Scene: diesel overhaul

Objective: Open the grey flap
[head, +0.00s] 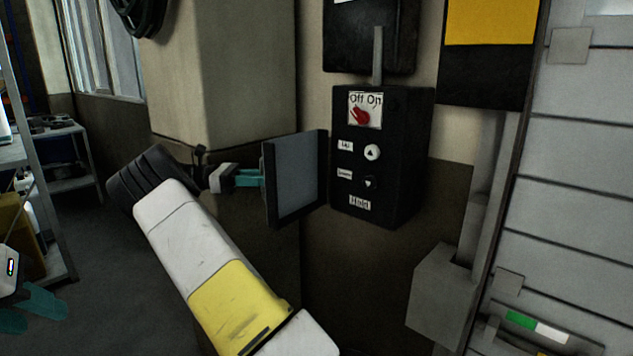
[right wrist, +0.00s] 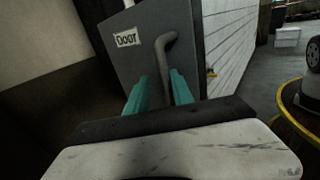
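The grey flap (head: 297,178) stands swung out at the left side of the black control box (head: 385,150), whose front with a red switch is uncovered. In the right wrist view the flap's outer face (right wrist: 140,65) carries a "Door" label and a bent grey handle (right wrist: 165,58). My right gripper (head: 250,178) reaches the flap from the left. Its teal fingers (right wrist: 160,88) lie on both sides of the handle and appear closed on it; the flap hides the tips in the head view. My left gripper (head: 35,308) is at the lower left, its fingers apart and empty.
A beige pillar (head: 235,75) stands left of the flap. A black box with a grey lever (head: 378,55) hangs above the control box. A grey box (head: 443,297) and a white slatted shutter (head: 570,150) are to the right. Shelves (head: 40,215) stand at far left.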

